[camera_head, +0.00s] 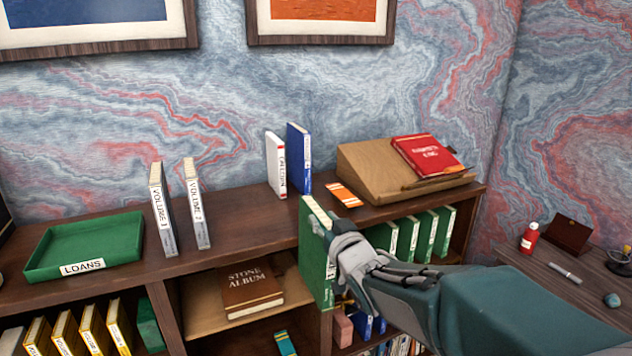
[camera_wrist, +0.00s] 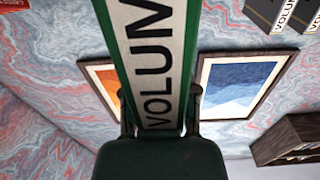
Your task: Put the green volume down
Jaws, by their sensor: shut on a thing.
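The green volume (camera_head: 312,255) is upright in my gripper (camera_head: 338,240), in front of the shelf's top edge. My gripper is shut on its spine side.
A green tray marked LOANS (camera_head: 85,245) lies at the left. A white book (camera_head: 276,165) and a blue book (camera_head: 299,158) stand behind the held volume. A sloped stand (camera_head: 370,165) bears a red book (camera_head: 426,156). The shelf top between Volume 2 and the white book is clear.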

